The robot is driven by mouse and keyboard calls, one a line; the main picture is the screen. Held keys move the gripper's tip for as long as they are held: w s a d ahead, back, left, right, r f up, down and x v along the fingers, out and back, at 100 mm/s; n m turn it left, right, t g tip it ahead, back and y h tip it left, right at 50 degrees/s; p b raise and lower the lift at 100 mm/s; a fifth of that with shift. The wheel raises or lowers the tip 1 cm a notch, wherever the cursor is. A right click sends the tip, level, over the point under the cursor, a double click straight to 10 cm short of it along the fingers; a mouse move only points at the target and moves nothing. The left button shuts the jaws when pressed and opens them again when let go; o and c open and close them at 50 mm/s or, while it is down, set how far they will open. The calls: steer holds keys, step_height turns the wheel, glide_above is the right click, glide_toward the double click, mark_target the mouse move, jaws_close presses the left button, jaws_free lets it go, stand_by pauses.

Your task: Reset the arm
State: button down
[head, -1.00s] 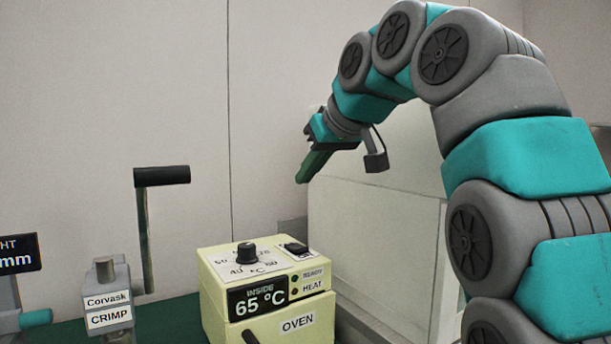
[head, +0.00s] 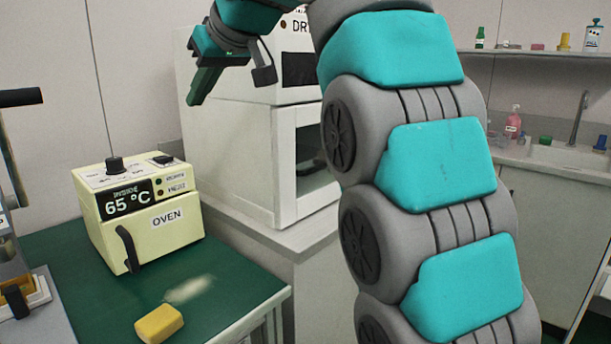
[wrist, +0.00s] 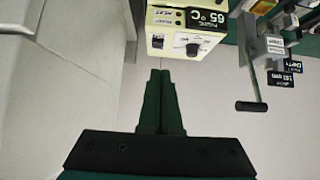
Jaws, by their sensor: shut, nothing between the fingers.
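My gripper (head: 199,92) hangs in the air at the upper left of the head view, tilted down and left. Its dark green fingers are shut with nothing between them. My teal and grey arm fills the middle of the head view. In the wrist view my gripper (wrist: 161,76) points toward the cream oven (wrist: 188,22), with its fingers together and apart from it. The oven (head: 150,215) stands on the green bench below and left of my gripper and reads 65 °C.
A yellow block (head: 159,323) lies near the front of the green bench (head: 225,285), beside a pale smear. A white cabinet (head: 230,150) with an open-looking front stands behind my gripper. A sink (head: 570,160) and a shelf (head: 520,52) with bottles are at right. A lever (wrist: 251,106) shows in the wrist view.

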steer(key=s+d+f+m+g+h, duration=0.1)
steer(key=s+d+f+m+h, duration=0.15)
steer(key=d+f, duration=0.7)
steer(key=s+d+f+m+g+h, duration=0.2)
steer(key=s+d+f+m, duration=0.15)
steer(key=d+f, duration=0.6)
steer(key=s+d+f+m+g+h, duration=0.1)
steer(key=s+d+f, duration=0.3)
steer(key=s+f, duration=0.5)
steer(key=s+d+f+m+g+h, duration=0.1)
steer(key=s+d+f, duration=0.3)
steer(key=s+f, duration=0.4)
steer(key=s+d+f+m+g+h, duration=0.1)
steer(key=s+d+f+g, duration=0.2)
steer(key=s+f, duration=0.6)
steer(key=shift+s+d+f+m, duration=0.35)
steer(key=shift+s+d, duration=0.25)
steer(key=shift+d, duration=0.5)
